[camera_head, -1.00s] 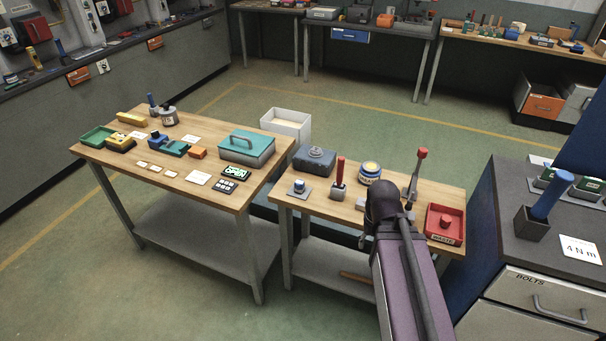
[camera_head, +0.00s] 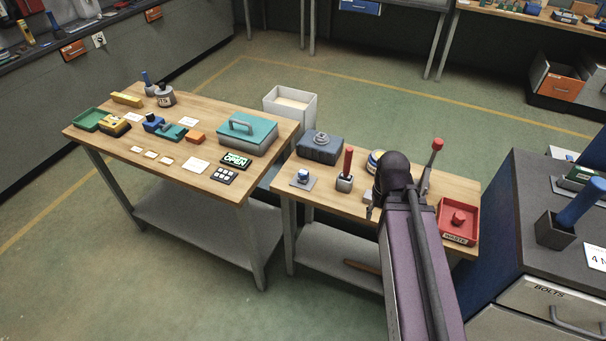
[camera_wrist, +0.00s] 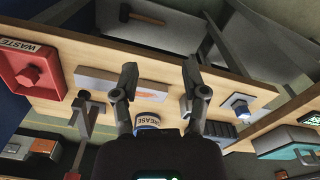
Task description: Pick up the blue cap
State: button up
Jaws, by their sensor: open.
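A small blue-topped piece, which looks like the blue cap (camera_head: 302,175), sits on a grey square plate (camera_head: 303,184) at the left front of the right-hand wooden table (camera_head: 328,201). In the wrist view the cap (camera_wrist: 239,106) shows pale with blue, right of the fingers. My gripper (camera_wrist: 160,78) is open and empty above the table's front part. It is apart from the cap. In the head view my dark wrist and purple arm hide most of the gripper and part of the table.
A red-handled tool (camera_head: 346,168) stands just right of the cap, with a grey-blue box (camera_head: 319,147) behind. A grease tin (camera_wrist: 148,121) is near my gripper. A red waste tray (camera_head: 458,220) and a red-knobbed lever (camera_head: 432,165) are farther right. The left table (camera_head: 150,177) holds several items.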

jog(key=shift+o, duration=0.2)
jog(key=o, duration=0.3)
jog(key=shift+w, duration=0.1)
jog(key=shift+o, duration=0.9)
jog(key=shift+w+a, duration=0.1)
jog(key=shift+w, duration=0.15)
notch_tip(320, 180, up, 2)
jog(key=r+m+p, duration=0.1)
jog(key=p, duration=0.2)
send_over(304, 172)
jog(key=shift+f, duration=0.25)
jog(key=shift+f+b, duration=0.15)
jog(key=shift+b, duration=0.2)
notch_tip(304, 172, down, 8)
jog(key=b, duration=0.8)
jog(key=shift+f, duration=0.15)
